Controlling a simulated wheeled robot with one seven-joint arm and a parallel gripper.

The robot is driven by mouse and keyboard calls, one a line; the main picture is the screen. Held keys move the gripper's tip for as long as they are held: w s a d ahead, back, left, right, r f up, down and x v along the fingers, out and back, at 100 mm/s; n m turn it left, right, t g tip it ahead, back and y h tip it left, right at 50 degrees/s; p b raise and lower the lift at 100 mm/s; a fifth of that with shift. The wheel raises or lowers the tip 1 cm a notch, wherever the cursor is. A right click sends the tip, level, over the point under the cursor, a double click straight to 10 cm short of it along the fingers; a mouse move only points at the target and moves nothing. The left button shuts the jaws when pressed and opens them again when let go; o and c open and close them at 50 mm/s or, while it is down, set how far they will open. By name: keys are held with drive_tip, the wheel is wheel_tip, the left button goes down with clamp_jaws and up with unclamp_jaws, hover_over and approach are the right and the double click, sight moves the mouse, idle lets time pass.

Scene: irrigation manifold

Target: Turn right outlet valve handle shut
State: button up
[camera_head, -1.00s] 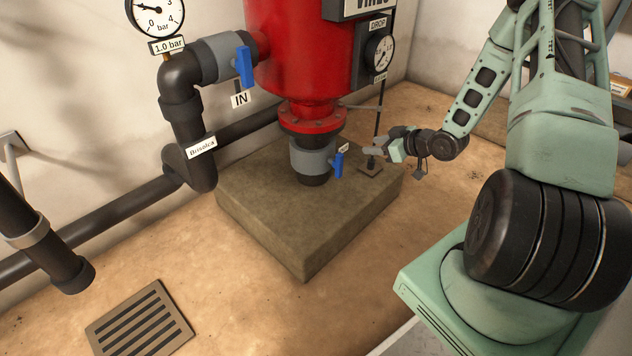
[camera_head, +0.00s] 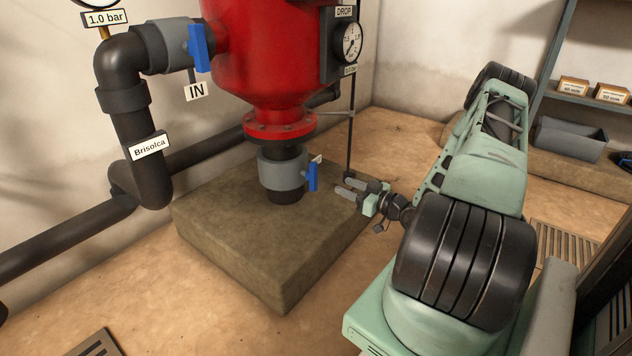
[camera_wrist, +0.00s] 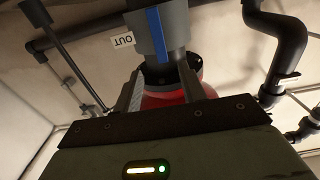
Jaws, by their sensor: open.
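A grey outlet valve (camera_head: 283,174) sits on the pipe below the red tank (camera_head: 270,70). Its blue handle (camera_head: 312,177) is upright, in line with the pipe. My gripper (camera_head: 346,187) is right of the handle, low over the concrete block, with its fingers apart, pointing toward the valve and clear of it. The wrist view shows the scene upside down: the blue handle (camera_wrist: 160,33) lies along the grey valve ahead of my open fingers (camera_wrist: 158,72), with an OUT label (camera_wrist: 124,41) beside it. Nothing is between the fingers.
A concrete block (camera_head: 250,235) stands under the tank. A thin dark rod (camera_head: 352,120) rises close behind my gripper, below a gauge (camera_head: 351,42). The inlet valve's blue handle (camera_head: 199,48) is at upper left. A shelf (camera_head: 600,100) stands at right.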

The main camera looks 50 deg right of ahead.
sight(316, 174)
drive_tip(key=w+b, duration=0.1)
drive_tip(key=w, duration=0.2)
drive_tip(key=w+b, duration=0.2)
drive_tip(key=w, duration=0.2)
drive_tip(key=w+b, duration=0.2)
drive_tip(key=w, duration=0.1)
drive_tip(key=shift+w+a+f, duration=0.15)
drive_tip(key=shift+w+a, duration=0.15)
drive_tip(key=shift+a, duration=0.05)
drive_tip(key=shift+w, duration=0.45)
clamp_jaws()
